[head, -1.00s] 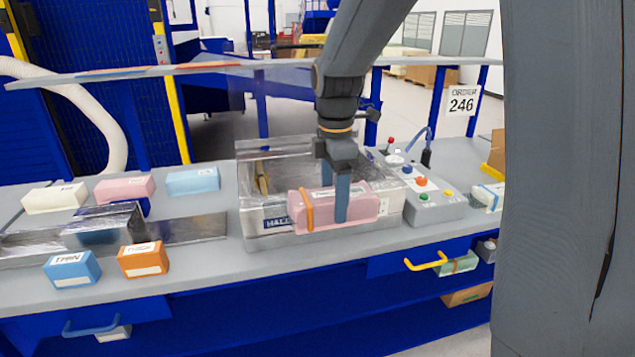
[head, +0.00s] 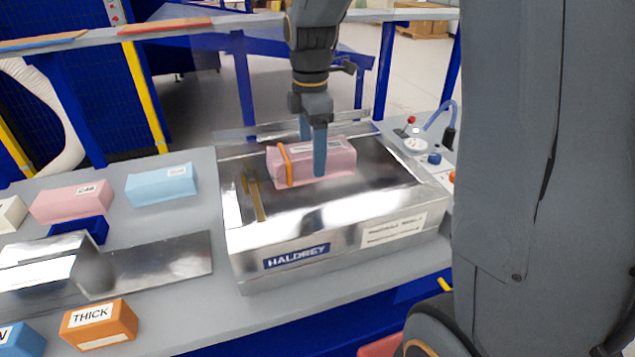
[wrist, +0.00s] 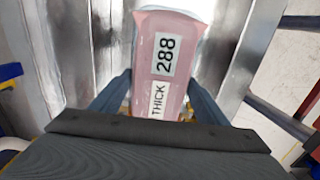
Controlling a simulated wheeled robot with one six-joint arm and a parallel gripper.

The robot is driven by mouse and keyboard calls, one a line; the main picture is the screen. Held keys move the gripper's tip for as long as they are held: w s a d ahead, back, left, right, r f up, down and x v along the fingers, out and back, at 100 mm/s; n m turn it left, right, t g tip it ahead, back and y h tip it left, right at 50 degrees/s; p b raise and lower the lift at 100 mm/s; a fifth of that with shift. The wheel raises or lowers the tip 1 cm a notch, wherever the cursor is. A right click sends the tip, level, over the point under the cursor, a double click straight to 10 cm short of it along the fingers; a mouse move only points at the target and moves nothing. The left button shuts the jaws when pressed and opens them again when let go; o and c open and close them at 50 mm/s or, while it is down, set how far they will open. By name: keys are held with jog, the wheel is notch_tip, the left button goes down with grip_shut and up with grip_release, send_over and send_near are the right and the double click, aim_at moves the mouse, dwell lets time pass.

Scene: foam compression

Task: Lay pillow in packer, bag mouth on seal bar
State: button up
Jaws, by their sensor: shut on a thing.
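A pink bagged pillow (head: 338,166) with an orange band near its left end is held between the fingers of my gripper (head: 318,160). In the wrist view the pillow (wrist: 170,55) shows labels "288" and "THICK", with a finger on each side. The pillow is over the back part of the packer (head: 345,240), a shiny metal chamber marked "HALDREY". Whether it touches the chamber floor I cannot tell. A brass-coloured bar (head: 257,200), apparently the seal bar, stands at the chamber's left, a little left of the pillow's banded end. The bag mouth is not clear.
A control box (head: 437,160) with buttons stands right of the packer. Pink (head: 72,203) and light blue (head: 162,186) blocks, a metal sheet stand (head: 160,262) and an orange "THICK" block (head: 98,325) are at the left. A clear panel rises behind the chamber.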

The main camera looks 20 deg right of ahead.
notch_tip(320, 180, down, 8)
jog(key=shift+f+p, duration=0.25)
jog(key=shift+p, duration=0.85)
jog(key=shift+s, duration=0.1)
jog(key=o, duration=1)
jog(key=shift+f, duration=0.15)
notch_tip(320, 180, up, 12)
jog(key=b, duration=0.3)
jog(key=shift+r+b, duration=0.2)
jog(key=shift+b, duration=0.1)
jog(key=shift+r, duration=0.1)
